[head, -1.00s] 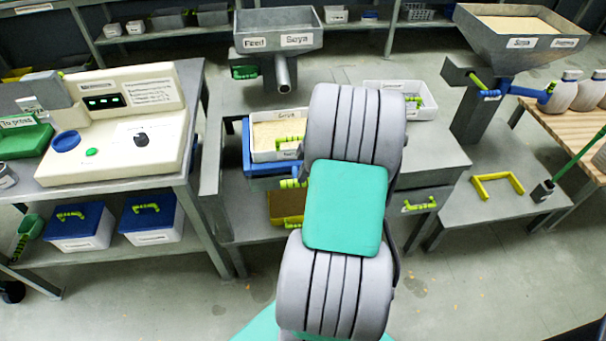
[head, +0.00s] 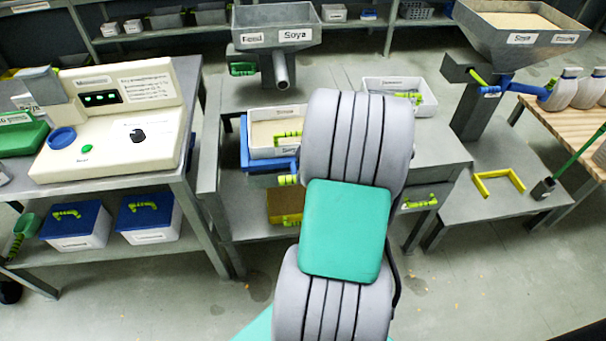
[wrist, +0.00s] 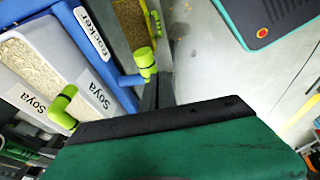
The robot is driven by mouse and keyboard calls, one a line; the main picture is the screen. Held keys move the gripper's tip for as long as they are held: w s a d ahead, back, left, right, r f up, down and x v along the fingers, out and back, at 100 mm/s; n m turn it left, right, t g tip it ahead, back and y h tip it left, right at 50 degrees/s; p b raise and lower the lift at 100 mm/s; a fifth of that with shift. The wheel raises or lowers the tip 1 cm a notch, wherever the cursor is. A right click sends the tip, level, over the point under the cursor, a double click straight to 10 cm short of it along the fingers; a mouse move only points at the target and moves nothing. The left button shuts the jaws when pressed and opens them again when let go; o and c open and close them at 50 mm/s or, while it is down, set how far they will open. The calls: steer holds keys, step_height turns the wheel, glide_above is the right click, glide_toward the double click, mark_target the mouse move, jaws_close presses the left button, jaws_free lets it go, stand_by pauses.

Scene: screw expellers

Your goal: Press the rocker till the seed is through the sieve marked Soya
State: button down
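The sieve marked Soya (head: 262,135) is a white tray of pale seed, with a yellow-green handle, left of my arm; it also shows in the wrist view (wrist: 45,68). It sits in a blue frame, the rocker (head: 246,158), whose Rocker label shows in the wrist view (wrist: 90,33). A yellow-green knob (wrist: 146,62) sticks out from the rocker's edge. My gripper (wrist: 153,78) has its dark fingers together beside or against this knob; contact cannot be told. In the head view my arm hides the gripper.
A Feed Soya hopper with a spout (head: 280,40) stands behind the sieve. A white tray (head: 400,97) lies to its right, and a yellow bin (head: 285,205) below. A control console (head: 110,120) stands left, a large seed hopper (head: 520,30) right. The floor in front is clear.

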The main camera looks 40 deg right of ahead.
steer(key=v, duration=1)
steer(key=shift+r, duration=0.3)
stand_by(1.4)
